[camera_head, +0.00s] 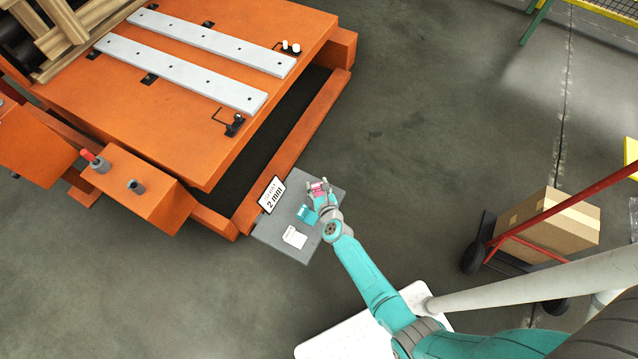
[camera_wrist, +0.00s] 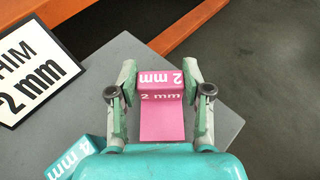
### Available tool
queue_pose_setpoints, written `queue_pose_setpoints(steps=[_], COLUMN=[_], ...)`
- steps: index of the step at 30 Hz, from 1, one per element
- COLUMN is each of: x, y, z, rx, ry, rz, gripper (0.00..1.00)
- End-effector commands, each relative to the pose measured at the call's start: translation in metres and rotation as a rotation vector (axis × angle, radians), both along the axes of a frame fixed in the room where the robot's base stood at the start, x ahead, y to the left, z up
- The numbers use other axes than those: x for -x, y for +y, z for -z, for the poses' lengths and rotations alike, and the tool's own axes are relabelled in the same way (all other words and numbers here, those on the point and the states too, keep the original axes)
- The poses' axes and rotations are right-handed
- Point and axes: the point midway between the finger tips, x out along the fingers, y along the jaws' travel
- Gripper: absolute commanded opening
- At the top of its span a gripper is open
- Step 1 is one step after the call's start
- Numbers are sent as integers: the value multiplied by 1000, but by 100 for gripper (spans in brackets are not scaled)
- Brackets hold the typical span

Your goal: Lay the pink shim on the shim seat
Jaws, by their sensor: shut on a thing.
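The pink shim (camera_wrist: 162,118) is an L-shaped piece marked "2 mm" on its raised end and its flat part. My gripper (camera_wrist: 160,75) is shut on the raised end, with one finger on each side. In the head view, the pink shim (camera_head: 319,187) is between the fingers of my gripper (camera_head: 320,189), over the far right part of a grey plate (camera_head: 267,235). Whether it touches the plate is hard to tell. I cannot tell for sure which spot is the shim seat.
A teal shim (camera_head: 307,213) and a white shim (camera_head: 294,237) lie on the plate beside a "2 mm" sign (camera_head: 271,194). The orange machine (camera_head: 200,130) bears two pale strips and small black fixtures (camera_head: 235,125). A cart with a cardboard box (camera_head: 545,225) stands right.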

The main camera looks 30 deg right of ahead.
Motion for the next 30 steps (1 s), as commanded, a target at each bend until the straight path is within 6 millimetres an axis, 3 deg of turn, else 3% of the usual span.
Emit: queue_pose_setpoints(steps=[4,5,7,21,30], x=[-1,-1,-1,0,31], y=[0,0,0,0,5], z=[3,2,2,-1,-12], rx=[1,0,0,-1,-2], ry=[0,0,0,0,0], rz=[1,1,1,-1,-1], gripper=[15,56,74,74,74])
